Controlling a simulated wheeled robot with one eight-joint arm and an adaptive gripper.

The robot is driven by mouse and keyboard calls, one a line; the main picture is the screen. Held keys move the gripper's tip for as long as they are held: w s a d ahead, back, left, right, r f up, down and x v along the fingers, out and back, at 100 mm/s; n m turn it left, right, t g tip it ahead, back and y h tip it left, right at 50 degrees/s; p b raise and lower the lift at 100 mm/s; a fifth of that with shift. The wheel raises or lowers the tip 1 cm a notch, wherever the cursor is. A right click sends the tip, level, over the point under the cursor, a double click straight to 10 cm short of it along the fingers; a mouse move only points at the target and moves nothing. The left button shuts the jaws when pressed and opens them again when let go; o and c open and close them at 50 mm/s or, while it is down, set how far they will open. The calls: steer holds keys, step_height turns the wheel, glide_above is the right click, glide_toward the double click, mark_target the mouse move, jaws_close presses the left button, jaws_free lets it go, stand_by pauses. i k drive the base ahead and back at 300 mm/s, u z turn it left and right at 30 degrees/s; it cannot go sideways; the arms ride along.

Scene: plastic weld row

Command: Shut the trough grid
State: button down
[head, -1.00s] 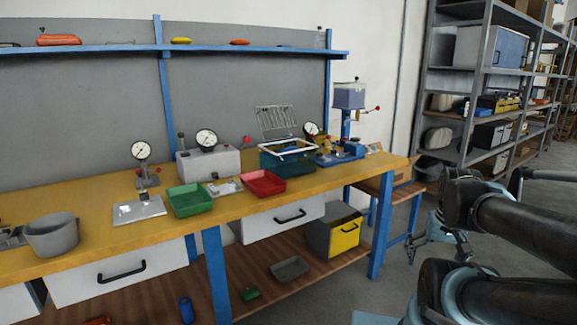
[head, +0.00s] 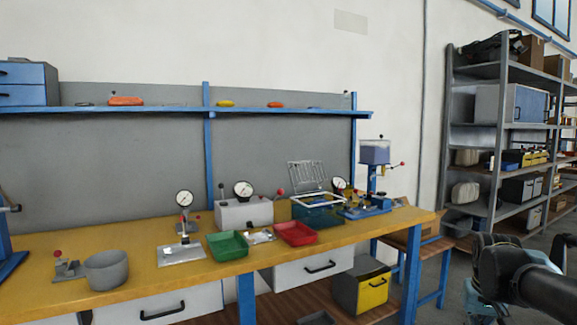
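A teal trough (head: 316,213) with a pale rim stands on the yellow workbench, towards its right end. Its wire grid (head: 306,176) stands raised at the back of the trough, tilted up and open. My dark arm shows at the lower right, apart from the bench and the trough. My gripper is not visible in the current view.
A red tray (head: 295,234) and a green tray (head: 228,246) lie in front and to the left of the trough. A blue press device (head: 366,210) stands close on its right. A gauge box (head: 245,212) is to its left. Grey shelving (head: 500,150) stands at the right.

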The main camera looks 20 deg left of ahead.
mark_target(304, 171)
steer(key=k, duration=1)
steer(key=u, duration=0.5)
steer(key=i, duration=0.65)
steer(key=u, duration=0.45)
steer(key=i, duration=1.05)
steer(key=z, duration=0.3)
